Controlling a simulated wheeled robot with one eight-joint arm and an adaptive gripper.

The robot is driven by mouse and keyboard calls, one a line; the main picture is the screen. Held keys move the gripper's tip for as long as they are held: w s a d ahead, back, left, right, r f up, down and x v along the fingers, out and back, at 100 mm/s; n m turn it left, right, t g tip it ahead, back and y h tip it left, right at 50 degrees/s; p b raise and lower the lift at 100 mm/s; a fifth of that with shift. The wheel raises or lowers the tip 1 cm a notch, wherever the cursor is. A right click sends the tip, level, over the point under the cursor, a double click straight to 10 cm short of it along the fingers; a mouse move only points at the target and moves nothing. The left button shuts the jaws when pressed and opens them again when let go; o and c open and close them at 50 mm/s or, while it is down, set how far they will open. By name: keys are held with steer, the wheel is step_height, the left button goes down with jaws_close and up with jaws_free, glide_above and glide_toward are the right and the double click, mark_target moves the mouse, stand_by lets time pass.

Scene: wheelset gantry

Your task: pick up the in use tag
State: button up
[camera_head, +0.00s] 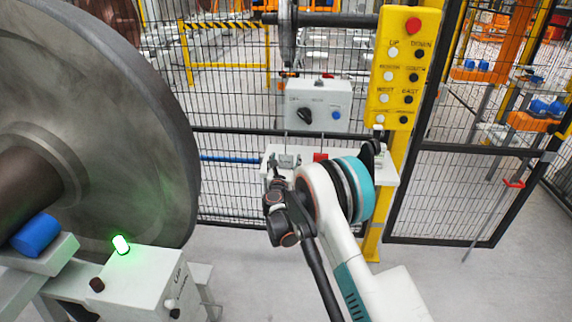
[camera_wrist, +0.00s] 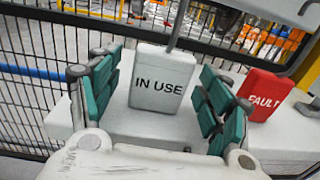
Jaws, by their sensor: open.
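The in use tag (camera_wrist: 158,85) is a white block lettered "IN USE", upright on a pale shelf in the wrist view, with a thin grey rod or hanger rising from its top. My gripper (camera_wrist: 161,68) is open, its green-padded fingers on the left and right of the tag. A gap shows on each side, and the fingers do not appear to touch it. In the head view my gripper (camera_head: 274,180) is at the shelf's left end, and the tag there is small and partly hidden.
A red fault tag (camera_wrist: 265,93) stands on the shelf just right of my right finger. The pale shelf (camera_head: 386,176) is before a black mesh fence. Above it are a grey switch box (camera_head: 319,105) and yellow button panel (camera_head: 404,66). A large wheel (camera_head: 110,110) fills the left.

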steer(key=shift+w, duration=0.4)
steer(key=shift+c, duration=0.3)
steer(key=c, duration=1.1)
